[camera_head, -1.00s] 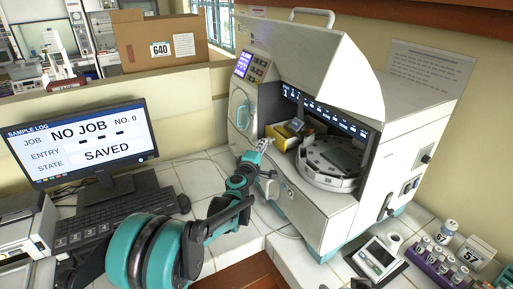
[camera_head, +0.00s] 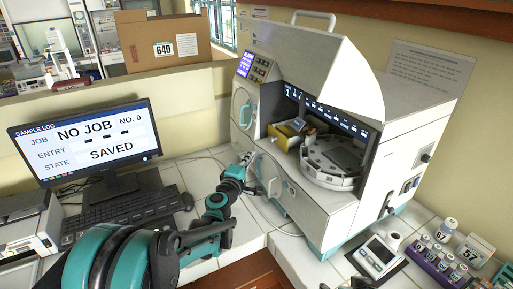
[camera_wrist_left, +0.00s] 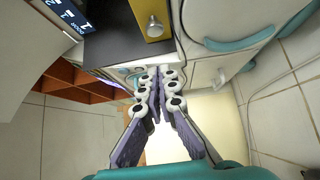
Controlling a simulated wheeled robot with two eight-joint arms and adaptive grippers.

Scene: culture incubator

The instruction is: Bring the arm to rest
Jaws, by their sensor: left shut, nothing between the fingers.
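My left gripper (camera_head: 247,158) is shut and empty, beside the front left of the white incubator (camera_head: 345,90). In the left wrist view the gripper (camera_wrist_left: 158,75) has its two fingers together, with the incubator's front and a yellow block (camera_wrist_left: 152,18) beyond the tips. My teal and black left arm reaches in from the lower left of the head view. My right gripper is not in view.
The incubator's hood is raised over a round carousel (camera_head: 330,182) and a yellow box (camera_head: 285,135). A monitor (camera_head: 85,142) reading "NO JOB" and "SAVED", a keyboard (camera_head: 125,210) and a mouse (camera_head: 187,201) lie left. A purple vial rack (camera_head: 434,262) and scale (camera_head: 378,252) stand right.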

